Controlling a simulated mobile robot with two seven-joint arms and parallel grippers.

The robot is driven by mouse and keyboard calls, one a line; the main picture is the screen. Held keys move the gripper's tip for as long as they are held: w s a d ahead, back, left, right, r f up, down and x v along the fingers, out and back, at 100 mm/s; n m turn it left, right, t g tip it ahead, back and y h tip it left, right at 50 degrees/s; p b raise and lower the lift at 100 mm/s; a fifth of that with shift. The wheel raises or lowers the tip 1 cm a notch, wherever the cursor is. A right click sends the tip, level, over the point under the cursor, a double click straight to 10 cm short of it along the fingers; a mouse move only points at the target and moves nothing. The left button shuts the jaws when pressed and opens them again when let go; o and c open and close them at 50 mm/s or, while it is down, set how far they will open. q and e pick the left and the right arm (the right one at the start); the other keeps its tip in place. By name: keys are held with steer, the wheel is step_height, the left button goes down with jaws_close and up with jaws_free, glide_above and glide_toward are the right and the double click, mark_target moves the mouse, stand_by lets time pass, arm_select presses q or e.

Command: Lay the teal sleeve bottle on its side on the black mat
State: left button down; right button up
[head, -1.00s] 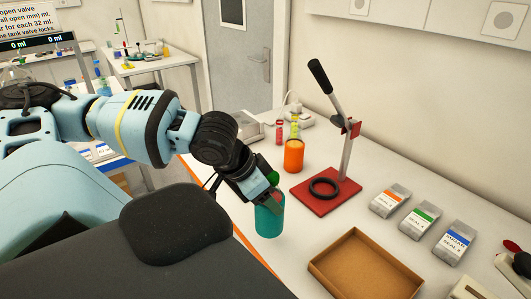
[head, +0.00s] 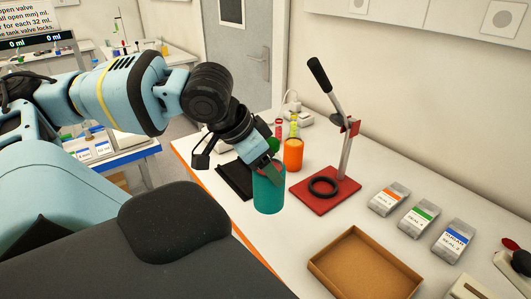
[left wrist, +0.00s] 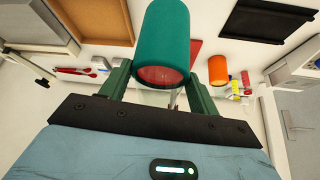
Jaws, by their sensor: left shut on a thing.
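The teal sleeve bottle (head: 268,192) is upright in my left gripper (head: 264,167), near the front edge of the white table. In the left wrist view the bottle (left wrist: 165,38) sits between the two green fingers, with a reddish end showing below the sleeve. A green part shows at its top in the head view, partly behind the gripper. The black mat (head: 234,182) lies on the table just left of and behind the bottle, partly covered by my gripper. It also shows at the upper right of the left wrist view (left wrist: 262,20). My right gripper is not in view.
An orange container (head: 293,156) stands behind the bottle. A red-based lever press (head: 322,196) with a black ring stands to its right. A cardboard tray (head: 352,263) lies in front, with several labelled seal packets (head: 418,217) beyond it. Bare table lies between bottle and tray.

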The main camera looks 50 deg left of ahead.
arm_select(q)
steer(key=shift+r+b, duration=0.3)
steer(key=shift+r, duration=1.8)
